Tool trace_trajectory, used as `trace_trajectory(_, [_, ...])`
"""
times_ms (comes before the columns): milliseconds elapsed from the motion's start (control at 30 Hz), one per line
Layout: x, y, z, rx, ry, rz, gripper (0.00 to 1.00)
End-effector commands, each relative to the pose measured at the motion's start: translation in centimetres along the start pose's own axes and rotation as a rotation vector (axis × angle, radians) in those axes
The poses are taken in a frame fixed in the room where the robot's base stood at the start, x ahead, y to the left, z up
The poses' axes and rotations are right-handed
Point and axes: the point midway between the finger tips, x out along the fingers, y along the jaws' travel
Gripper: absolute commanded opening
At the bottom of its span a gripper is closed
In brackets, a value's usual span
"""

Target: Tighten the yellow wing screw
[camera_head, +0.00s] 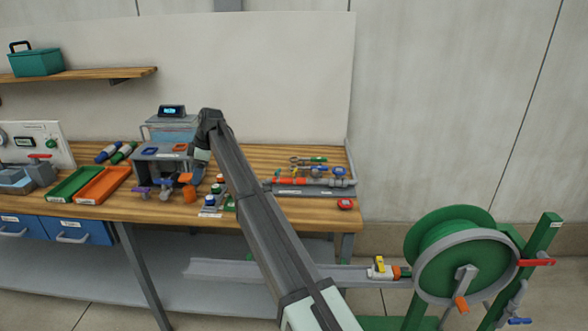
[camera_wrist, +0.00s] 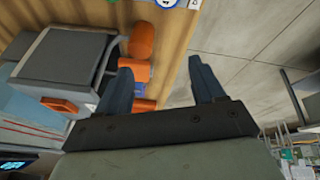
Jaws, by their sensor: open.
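A small yellow piece (camera_head: 380,264), which looks like the wing screw, stands on a pale fitting with an orange end by the hose reel, right of the bench. Its wings are too small to make out. It does not show in the wrist view. My gripper (camera_wrist: 168,80) is open, with two dark fingers apart and nothing between them. In the head view it hangs over the bench near the grey box, far left of the yellow piece, and its fingers are hard to make out.
A green hose reel (camera_head: 465,255) with red and blue valve handles stands at the right. A grey box (camera_head: 160,165) with orange and purple knobs stands on the bench; orange parts (camera_wrist: 142,40) show close to my left finger. Pipework (camera_head: 315,182) lies on the bench's right end.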

Motion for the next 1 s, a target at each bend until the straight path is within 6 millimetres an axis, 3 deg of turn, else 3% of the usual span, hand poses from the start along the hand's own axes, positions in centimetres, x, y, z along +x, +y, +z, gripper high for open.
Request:
trace_trajectory(33, [-2.0, 1.6, 3.3, 0.058, -0.040, 0.000, 0.68])
trace_trajectory(200, [-8.4, 4.4, 14.0, 0.267, -0.182, -0.012, 0.68])
trace_trajectory(300, [-12.0, 5.2, 19.7, 0.386, -0.258, -0.018, 0.68])
trace_trajectory(433, [-16.0, 5.5, 25.4, 0.513, -0.334, -0.023, 0.68])
trace_trajectory(567, [-18.5, 5.4, 28.8, 0.593, -0.379, -0.026, 0.68])
trace_trajectory(700, [-19.2, 5.2, 30.2, 0.627, -0.400, -0.028, 0.68])
trace_trajectory(867, [-18.1, 4.8, 30.7, 0.629, -0.402, -0.029, 0.68])
trace_trajectory(1000, [-16.0, 4.5, 31.5, 0.629, -0.401, -0.030, 0.68])
